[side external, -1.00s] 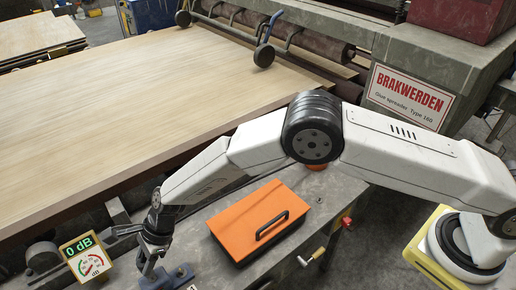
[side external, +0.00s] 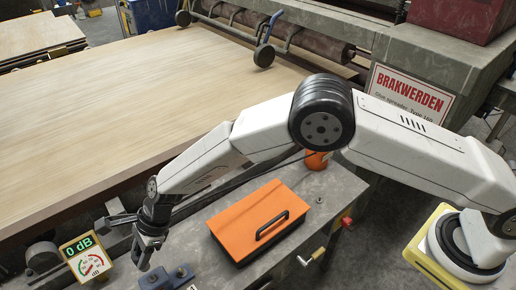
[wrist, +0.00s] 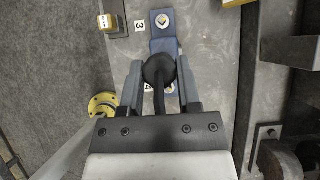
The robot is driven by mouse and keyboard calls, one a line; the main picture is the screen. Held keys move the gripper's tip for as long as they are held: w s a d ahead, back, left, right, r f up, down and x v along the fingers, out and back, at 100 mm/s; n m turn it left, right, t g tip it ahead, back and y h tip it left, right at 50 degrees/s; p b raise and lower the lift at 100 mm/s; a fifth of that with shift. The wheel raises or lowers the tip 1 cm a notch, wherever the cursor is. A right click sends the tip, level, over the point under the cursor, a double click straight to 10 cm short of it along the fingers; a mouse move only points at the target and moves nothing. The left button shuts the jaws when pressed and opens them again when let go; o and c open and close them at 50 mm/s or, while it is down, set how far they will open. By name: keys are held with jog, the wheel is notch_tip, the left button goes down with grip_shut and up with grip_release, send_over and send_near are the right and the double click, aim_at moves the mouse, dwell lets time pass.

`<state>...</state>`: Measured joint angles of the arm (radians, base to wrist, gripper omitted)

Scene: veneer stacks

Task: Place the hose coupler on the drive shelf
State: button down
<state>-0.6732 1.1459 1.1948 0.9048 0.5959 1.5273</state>
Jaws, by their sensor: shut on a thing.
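My gripper (side external: 146,258) is low at the front left of the grey metal bench (side external: 205,268) in the side view. In the wrist view, my gripper (wrist: 159,72) is shut on a round black part (wrist: 158,68), apparently the hose coupler. A black hose or stem runs from it back toward the wrist. In the side view the coupler is too small and dark to make out. A blue bracket (side external: 168,277) lies just right of the fingertips, and it shows beyond them in the wrist view (wrist: 163,45). I cannot tell which surface is the drive shelf.
An orange case (side external: 250,210) with a black handle sits on the bench right of my gripper. A dB meter (side external: 86,257) stands to the left. A large wood veneer stack (side external: 130,100) lies behind. An orange cylinder (side external: 316,161) is under my elbow. The bench front has free room.

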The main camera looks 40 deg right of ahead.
jog(key=shift+r, duration=0.35)
